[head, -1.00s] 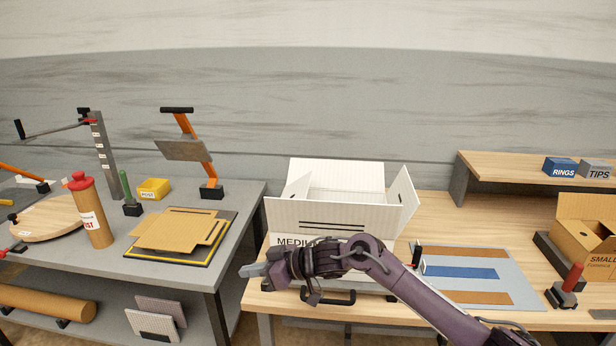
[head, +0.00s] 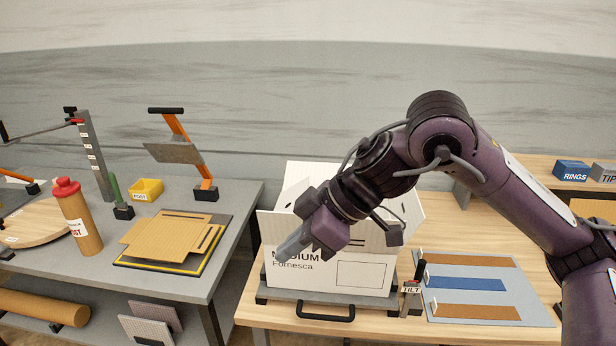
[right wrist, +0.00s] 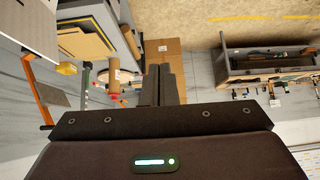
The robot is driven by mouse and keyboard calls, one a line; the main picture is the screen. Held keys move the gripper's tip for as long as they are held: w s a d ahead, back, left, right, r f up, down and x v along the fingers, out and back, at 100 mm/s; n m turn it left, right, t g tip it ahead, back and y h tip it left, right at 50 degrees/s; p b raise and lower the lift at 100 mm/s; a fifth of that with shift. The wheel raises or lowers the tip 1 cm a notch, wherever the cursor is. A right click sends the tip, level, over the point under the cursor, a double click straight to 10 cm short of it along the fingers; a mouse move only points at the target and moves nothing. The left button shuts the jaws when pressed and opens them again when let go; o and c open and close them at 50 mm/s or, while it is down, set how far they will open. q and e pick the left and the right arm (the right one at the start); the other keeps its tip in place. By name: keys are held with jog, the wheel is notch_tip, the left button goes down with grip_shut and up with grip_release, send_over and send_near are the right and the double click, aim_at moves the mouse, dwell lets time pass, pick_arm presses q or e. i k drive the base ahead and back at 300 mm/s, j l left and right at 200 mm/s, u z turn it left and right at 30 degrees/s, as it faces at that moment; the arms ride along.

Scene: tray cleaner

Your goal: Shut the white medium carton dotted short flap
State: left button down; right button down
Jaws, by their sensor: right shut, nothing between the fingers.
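The white medium carton (head: 320,278) stands upright on the wooden table with its top open. Its back flap (head: 322,172) stands up, and its right flap (head: 408,195) stands up, leaning outward. The front flap (head: 266,224) hangs outward, partly hidden by my right arm. The left flap (head: 292,196) is partly hidden too. I cannot make out dots on any flap. My right gripper (head: 284,252) is shut and empty, in front of the carton's upper front left in the head view; contact cannot be told. Its closed fingers show in the right wrist view (right wrist: 161,84). My left gripper is not in view.
The carton sits on a dark base with a front handle (head: 325,314) and a TILT lever (head: 410,290) at its right. A striped mat (head: 480,272) lies further right. The grey table (head: 170,280) at left holds flat cardboard (head: 170,233) and a red-capped bottle (head: 78,215).

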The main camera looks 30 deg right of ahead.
aim_at(286, 201)
jog(key=i+l, duration=1)
